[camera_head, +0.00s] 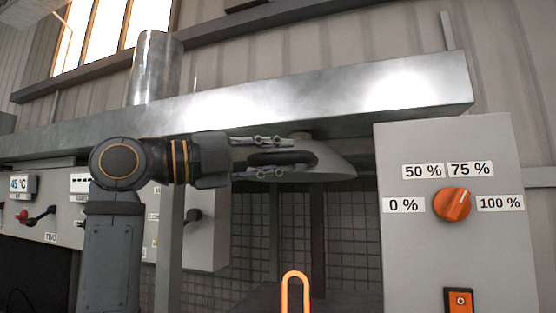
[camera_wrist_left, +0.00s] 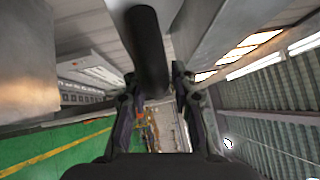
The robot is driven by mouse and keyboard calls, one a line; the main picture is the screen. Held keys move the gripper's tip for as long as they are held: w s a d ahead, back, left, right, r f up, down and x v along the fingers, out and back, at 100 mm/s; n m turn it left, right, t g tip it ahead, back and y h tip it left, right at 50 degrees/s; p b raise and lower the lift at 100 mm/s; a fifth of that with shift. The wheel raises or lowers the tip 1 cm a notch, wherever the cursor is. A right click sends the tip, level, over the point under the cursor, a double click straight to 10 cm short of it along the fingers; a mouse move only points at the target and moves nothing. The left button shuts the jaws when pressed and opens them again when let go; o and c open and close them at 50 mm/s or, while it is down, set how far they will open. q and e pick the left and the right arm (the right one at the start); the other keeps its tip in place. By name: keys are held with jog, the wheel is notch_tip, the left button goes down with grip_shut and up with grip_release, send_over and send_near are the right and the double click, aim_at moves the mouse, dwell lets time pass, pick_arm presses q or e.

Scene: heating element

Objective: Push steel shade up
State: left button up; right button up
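The steel shade (camera_head: 335,165) is a grey dome-like hood under the long metal beam, right of centre in the head view. A dark rounded handle (camera_head: 283,157) is at its left side. It shows in the left wrist view as a thick dark bar (camera_wrist_left: 149,50). My left gripper (camera_head: 284,157) reaches in level from the left, its fingers above and below the handle. In the left wrist view the fingers (camera_wrist_left: 156,82) stand apart on either side of the bar, with small gaps. Part of the shade is hidden behind the gripper. My right gripper is not in view.
A long shiny metal beam (camera_head: 300,97) runs just above the gripper. A grey control box (camera_head: 400,260) with an orange knob (camera_head: 453,204) stands at the right. A glowing orange loop (camera_head: 295,290) rises below the shade, before a tiled recess (camera_head: 345,240).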

pick_arm(q)
jog(key=o, duration=0.4)
jog(key=shift+a+r, duration=0.1)
jog(key=shift+r, duration=0.05)
jog(key=shift+c, duration=0.2)
jog(key=shift+a, duration=0.1)
jog(key=shift+s+a, duration=0.15)
jog(key=shift+a, duration=0.05)
jog(key=v, duration=1.1)
jog(key=shift+a, duration=0.3)
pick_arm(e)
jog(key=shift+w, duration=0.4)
pick_arm(q)
jog(key=shift+s+d+f, duration=0.1)
jog(key=shift+f, duration=0.15)
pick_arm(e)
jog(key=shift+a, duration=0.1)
